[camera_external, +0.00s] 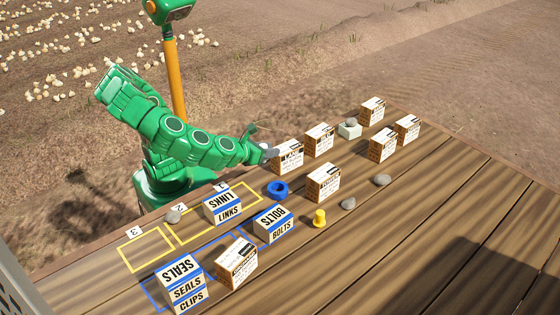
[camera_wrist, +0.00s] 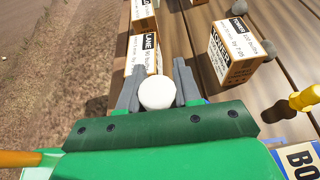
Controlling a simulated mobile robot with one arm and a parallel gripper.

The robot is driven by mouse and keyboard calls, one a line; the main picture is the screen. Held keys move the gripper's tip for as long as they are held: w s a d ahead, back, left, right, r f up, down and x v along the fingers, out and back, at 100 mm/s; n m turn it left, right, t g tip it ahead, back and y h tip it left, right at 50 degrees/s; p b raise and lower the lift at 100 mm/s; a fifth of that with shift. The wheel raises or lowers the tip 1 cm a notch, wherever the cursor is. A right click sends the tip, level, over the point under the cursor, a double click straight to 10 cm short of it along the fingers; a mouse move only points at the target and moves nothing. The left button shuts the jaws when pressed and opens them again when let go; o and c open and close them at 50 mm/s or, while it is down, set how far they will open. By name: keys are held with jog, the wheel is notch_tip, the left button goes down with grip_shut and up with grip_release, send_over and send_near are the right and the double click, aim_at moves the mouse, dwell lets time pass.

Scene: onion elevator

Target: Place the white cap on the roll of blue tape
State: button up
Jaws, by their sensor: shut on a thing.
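My gripper (camera_external: 268,151) is over the table's far edge, up and left of the roll of blue tape (camera_external: 277,190) in the external view. In the wrist view my gripper (camera_wrist: 159,68) is shut on the round white cap (camera_wrist: 157,94), held between its two grey fingers. The cap is hard to make out in the external view. The blue tape lies flat on the table, hole up and clear on top, between the LINKS box and a white carton. The tape is out of sight in the wrist view.
A carton (camera_external: 289,157) stands right by my gripper, and another (camera_external: 323,182) right of the tape. The LINKS box (camera_external: 223,206), BOLTS box (camera_external: 273,224), yellow peg (camera_external: 319,218) and stones (camera_external: 348,203) are nearby. The table's right side is clear.

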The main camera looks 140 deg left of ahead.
send_over(283, 184)
jog(key=shift+d+f, duration=0.1)
jog(key=shift+f, duration=4.45)
jog(key=shift+f, duration=0.1)
jog(key=o, duration=1)
jog(key=v, duration=1.2)
jog(key=shift+r, duration=0.2)
